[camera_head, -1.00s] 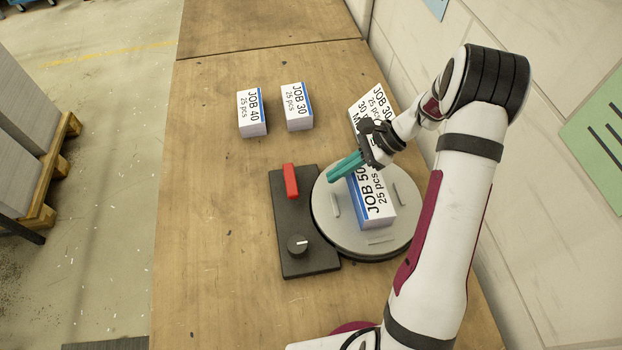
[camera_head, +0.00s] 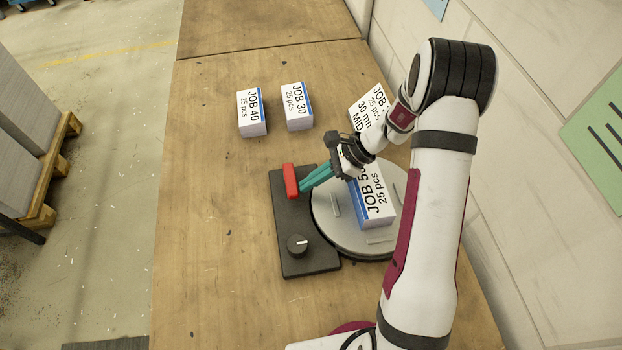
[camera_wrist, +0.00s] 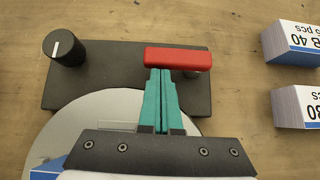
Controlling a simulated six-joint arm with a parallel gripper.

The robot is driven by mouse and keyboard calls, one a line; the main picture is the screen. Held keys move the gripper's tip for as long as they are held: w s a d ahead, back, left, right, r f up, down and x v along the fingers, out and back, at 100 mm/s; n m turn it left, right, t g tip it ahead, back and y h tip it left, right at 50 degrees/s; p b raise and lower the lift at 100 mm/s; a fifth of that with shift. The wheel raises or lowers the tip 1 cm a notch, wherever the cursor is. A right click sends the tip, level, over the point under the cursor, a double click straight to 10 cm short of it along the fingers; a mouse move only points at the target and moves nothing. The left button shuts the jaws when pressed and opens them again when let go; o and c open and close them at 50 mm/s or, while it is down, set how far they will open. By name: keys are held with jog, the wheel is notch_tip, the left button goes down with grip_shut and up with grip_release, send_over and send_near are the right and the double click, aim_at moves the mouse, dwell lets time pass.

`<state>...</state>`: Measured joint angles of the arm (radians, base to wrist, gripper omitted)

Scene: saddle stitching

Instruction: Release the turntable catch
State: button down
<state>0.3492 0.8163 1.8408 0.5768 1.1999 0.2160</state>
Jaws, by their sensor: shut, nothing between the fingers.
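The turntable catch is a red lever (camera_head: 290,181) on a dark base plate (camera_head: 305,262); it also shows in the wrist view (camera_wrist: 178,59). My gripper (camera_head: 303,186) has teal fingers, shut together with nothing between them. In the wrist view the fingertips (camera_wrist: 160,72) are right at the near edge of the red lever; whether they touch it I cannot tell. The round grey turntable (camera_head: 335,235) lies to the right of the plate, with the JOB 50 stack (camera_head: 375,205) on it, partly hidden by my gripper.
A black knob (camera_head: 297,244) with a white mark sits on the same plate. The JOB 40 stack (camera_head: 251,113) and JOB 30 stack (camera_head: 297,106) stand farther back. The left of the table is clear.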

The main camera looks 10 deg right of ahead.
aim_at(288, 194)
jog(key=shift+s+a+m+t, duration=0.2)
jog(key=shift+m+t, duration=0.1)
jog(key=shift+m, duration=0.1)
jog(key=shift+s+a+m+t, duration=0.3)
jog(key=shift+a+m+t, duration=0.35)
jog(key=shift+m, duration=0.35)
jog(key=shift+s+a, duration=0.2)
jog(key=shift+a, duration=0.5)
jog(key=a+m+t+h, duration=0.1)
jog(key=a+m+t, duration=0.1)
jog(key=m, duration=0.1)
jog(key=shift+w+a, duration=0.25)
jog(key=shift+a, duration=0.4)
jog(key=shift+w+a, duration=0.2)
jog(key=shift+a, duration=0.4)
jog(key=shift+w+a, duration=0.75)
jog(key=shift+a, duration=0.1)
jog(key=shift+w+a, duration=0.1)
jog(key=shift+r, duration=0.1)
